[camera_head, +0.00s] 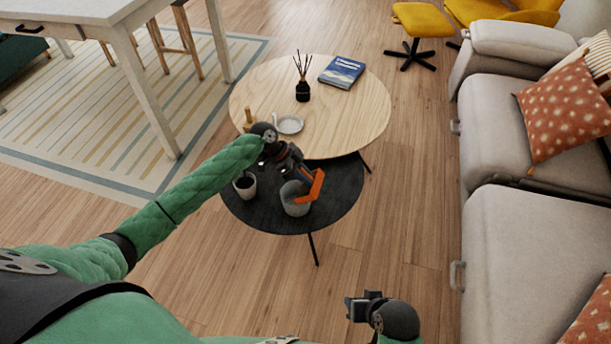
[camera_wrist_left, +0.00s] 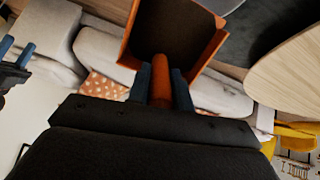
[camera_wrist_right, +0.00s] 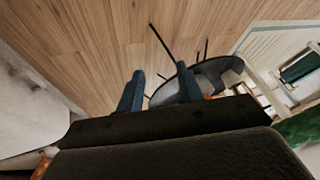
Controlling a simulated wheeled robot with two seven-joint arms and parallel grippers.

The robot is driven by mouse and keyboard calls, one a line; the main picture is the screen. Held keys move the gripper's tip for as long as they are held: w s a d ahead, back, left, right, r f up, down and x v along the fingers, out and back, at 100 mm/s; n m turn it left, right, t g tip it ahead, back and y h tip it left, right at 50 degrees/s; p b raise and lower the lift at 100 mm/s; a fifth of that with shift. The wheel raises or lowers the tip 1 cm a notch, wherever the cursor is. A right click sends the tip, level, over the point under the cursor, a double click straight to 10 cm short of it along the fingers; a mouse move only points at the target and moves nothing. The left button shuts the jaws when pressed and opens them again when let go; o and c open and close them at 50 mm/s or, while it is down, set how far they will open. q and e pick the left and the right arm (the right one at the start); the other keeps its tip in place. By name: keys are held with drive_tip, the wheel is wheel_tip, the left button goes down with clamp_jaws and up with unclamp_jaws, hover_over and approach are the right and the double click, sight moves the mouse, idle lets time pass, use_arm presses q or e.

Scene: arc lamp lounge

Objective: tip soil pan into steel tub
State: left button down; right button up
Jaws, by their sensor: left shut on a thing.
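An orange soil pan (camera_head: 318,185) is held by its handle in my left gripper (camera_head: 296,172), above the right side of the steel tub and looking tilted. In the left wrist view the fingers close on the pan's orange handle (camera_wrist_left: 161,88); the pan's inside is dark brown, and I cannot tell how much soil lies in it. The grey steel tub (camera_head: 295,205) stands upright on the low black table (camera_head: 342,200), its top partly hidden by the gripper and pan. My right gripper (camera_head: 358,307) is apart from the table; its fingers (camera_wrist_right: 160,92) are open and empty.
A dark-filled pot (camera_head: 245,187) stands left of the tub on the black table. The higher wooden table (camera_head: 355,115) behind holds a reed diffuser (camera_head: 302,91), a blue book (camera_head: 342,72) and a white dish (camera_head: 289,125). A grey sofa (camera_head: 490,130) stands right, with clear floor before it.

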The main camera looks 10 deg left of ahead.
use_arm(q)
drive_tip(key=shift+a, duration=0.15)
drive_tip(key=shift+a+r+h, duration=0.1)
drive_tip(key=shift+h, duration=0.2)
drive_tip(key=shift+b, duration=0.35)
use_arm(e)
drive_tip(key=f, duration=0.3)
drive_tip(key=shift+w+a, duration=0.2)
drive_tip(key=shift+w, duration=0.15)
drive_tip(key=shift+f, duration=0.15)
